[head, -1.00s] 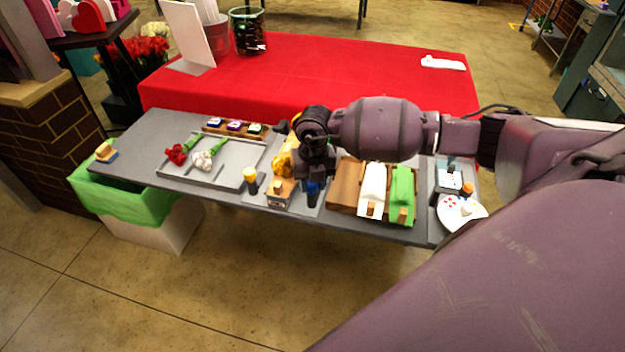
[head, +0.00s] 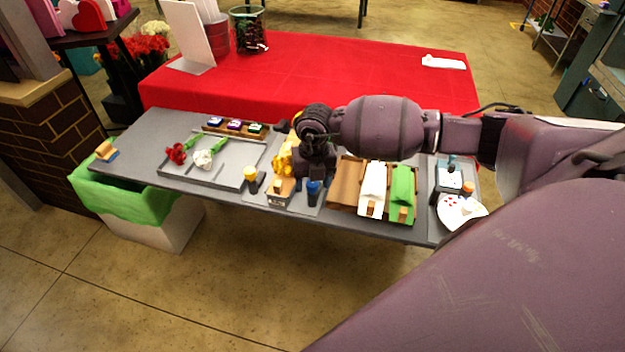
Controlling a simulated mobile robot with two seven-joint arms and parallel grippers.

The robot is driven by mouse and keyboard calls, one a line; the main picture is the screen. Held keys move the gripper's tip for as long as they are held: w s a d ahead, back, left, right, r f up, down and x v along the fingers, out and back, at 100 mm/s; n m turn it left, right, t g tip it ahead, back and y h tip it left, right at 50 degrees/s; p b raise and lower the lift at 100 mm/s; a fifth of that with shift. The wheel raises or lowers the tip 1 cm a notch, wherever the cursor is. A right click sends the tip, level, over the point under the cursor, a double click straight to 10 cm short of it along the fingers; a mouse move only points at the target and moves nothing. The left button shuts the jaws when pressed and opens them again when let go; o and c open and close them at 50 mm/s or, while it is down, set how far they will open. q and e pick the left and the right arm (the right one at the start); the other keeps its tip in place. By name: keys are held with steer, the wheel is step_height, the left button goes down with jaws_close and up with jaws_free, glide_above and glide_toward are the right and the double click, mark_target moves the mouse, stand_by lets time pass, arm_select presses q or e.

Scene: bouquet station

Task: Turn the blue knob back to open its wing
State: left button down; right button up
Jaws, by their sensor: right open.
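The blue knob (head: 313,188) stands at the front edge of a small fixture on the grey table, right of a small wooden block. A matching yellow knob (head: 250,174) stands at the fixture's left. My right gripper (head: 312,174) points down just above and behind the blue knob; its fingers are dark and partly hidden, and I cannot tell whether they touch the knob. Yellow flowers (head: 284,160) lie in the fixture beside the gripper. The wing of the blue knob is hidden or too small to make out. My left gripper is out of view.
A grey tray (head: 225,180) with a red and a white flower lies to the left. Wooden, white and green wrap pieces (head: 402,190) lie right of the gripper. A white plate (head: 470,216) sits at the right end.

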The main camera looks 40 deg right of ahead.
step_height(320, 180, up, 9)
steer(key=shift+d+r, duration=0.1)
steer(key=shift+d, duration=0.05)
steer(key=shift+r, duration=0.75)
